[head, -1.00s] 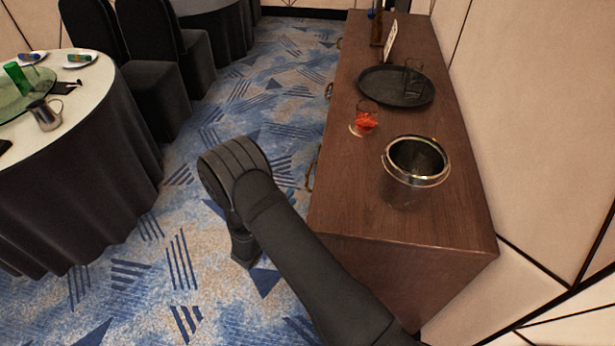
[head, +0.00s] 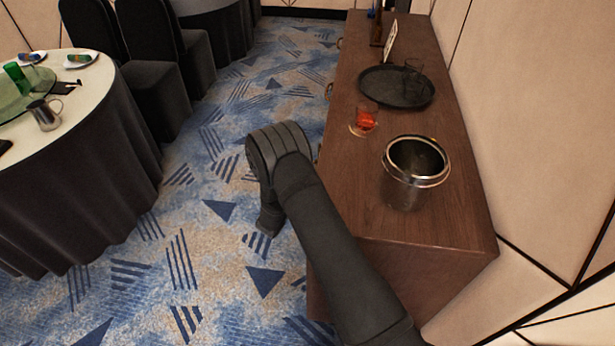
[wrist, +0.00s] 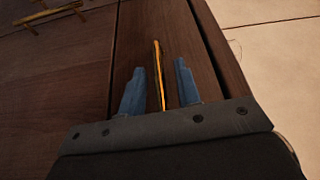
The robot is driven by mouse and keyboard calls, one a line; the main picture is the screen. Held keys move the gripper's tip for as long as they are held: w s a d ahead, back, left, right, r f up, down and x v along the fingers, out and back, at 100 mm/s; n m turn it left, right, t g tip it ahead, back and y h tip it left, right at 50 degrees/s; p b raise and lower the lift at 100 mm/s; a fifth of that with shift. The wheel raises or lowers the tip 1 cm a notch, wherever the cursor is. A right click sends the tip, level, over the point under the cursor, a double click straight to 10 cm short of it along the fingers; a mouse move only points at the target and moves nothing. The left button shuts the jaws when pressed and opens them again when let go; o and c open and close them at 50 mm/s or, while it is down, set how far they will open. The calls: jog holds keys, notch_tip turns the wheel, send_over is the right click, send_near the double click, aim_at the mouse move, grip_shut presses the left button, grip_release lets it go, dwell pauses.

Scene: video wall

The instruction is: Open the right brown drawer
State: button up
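The brown drawer front (wrist: 200,85) fills the middle of the wrist view, between dark seams. Its slim brass handle (wrist: 158,75) stands between the two blue fingers of my gripper (wrist: 159,67). The gripper is open, with a gap on each side of the handle. I cannot tell how deep the handle sits between the fingers. The drawer front looks flush with the cabinet. In the head view, my arm hides the gripper and most of the nearest handle at the wooden cabinet (head: 345,195).
Another brass handle (wrist: 50,14) shows at upper left. On the cabinet top stand a metal bucket (head: 403,190), a glass with red contents (head: 366,119) and a dark round tray (head: 375,92). A covered round table (head: 95,150) stands left. Patterned carpet (head: 215,235) between is clear.

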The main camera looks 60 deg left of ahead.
grip_shut()
jog(key=s+a, duration=1.2)
jog(key=shift+s, duration=0.15)
jog(key=shift+o, duration=0.6)
grip_release()
jog(key=shift+a, duration=0.1)
jog(key=r+v, duration=0.1)
jog(key=v, duration=1.6)
jog(key=shift+s+f, duration=0.2)
jog(key=shift+f, duration=0.25)
